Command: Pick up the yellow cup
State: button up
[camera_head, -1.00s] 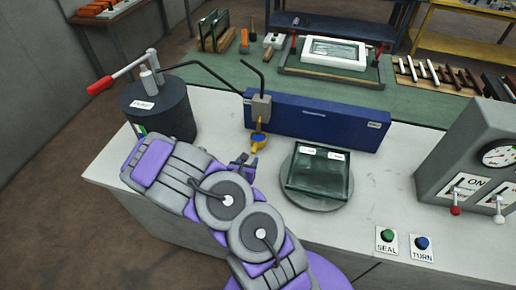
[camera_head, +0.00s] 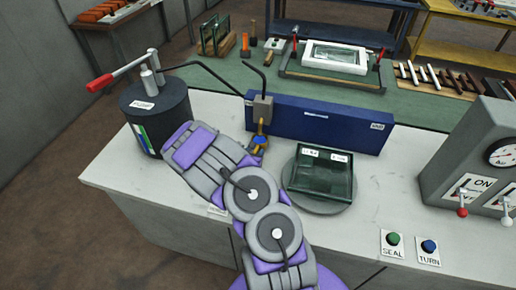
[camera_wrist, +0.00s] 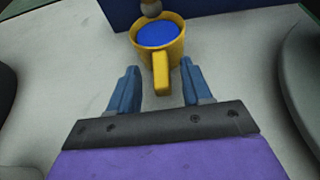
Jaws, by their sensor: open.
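The yellow cup (camera_wrist: 157,58) stands upright on the table in the wrist view, with blue contents inside and its handle pointing toward me. My gripper (camera_wrist: 157,80) is open, with one blue finger on each side of the handle's near end. The fingers look apart from the handle, and nothing is held. In the head view, the cup (camera_head: 261,137) is small and partly hidden by my arm, below a grey nozzle (camera_head: 262,108). My gripper's fingers (camera_head: 257,149) are just in front of it.
A long blue box (camera_head: 320,125) stands behind the cup. A round turntable (camera_head: 320,207) with a glass piece is to the right. A dark drum (camera_head: 158,115) with a red-handled lever is to the left. SEAL and TURN buttons (camera_head: 410,245) lie at the front right.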

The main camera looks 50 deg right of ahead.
jog(key=shift+x, duration=0.9)
jog(key=shift+s+d, duration=0.1)
jog(key=shift+r, duration=0.1)
grip_shut()
